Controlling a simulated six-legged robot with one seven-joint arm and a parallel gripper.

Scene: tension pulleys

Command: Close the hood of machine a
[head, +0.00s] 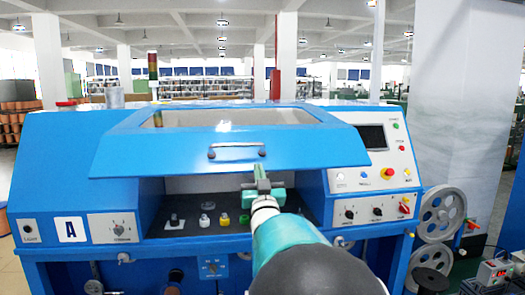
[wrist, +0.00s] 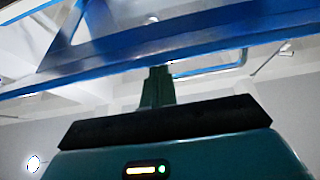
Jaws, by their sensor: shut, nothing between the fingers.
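My gripper (head: 261,172) is shut and empty, just below the handle near the hood's lower edge. In the wrist view the shut fingers (wrist: 157,78) point up toward the blue hood edge (wrist: 100,62). I cannot tell whether they touch it.
Inside the opening, several small knobs or pulleys, including a yellow one (head: 204,220), sit on a dark surface. A control panel with a screen (head: 371,137) and buttons is at the right. Grey wheels (head: 442,212) stand beside the machine, near a white pillar (head: 465,100).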

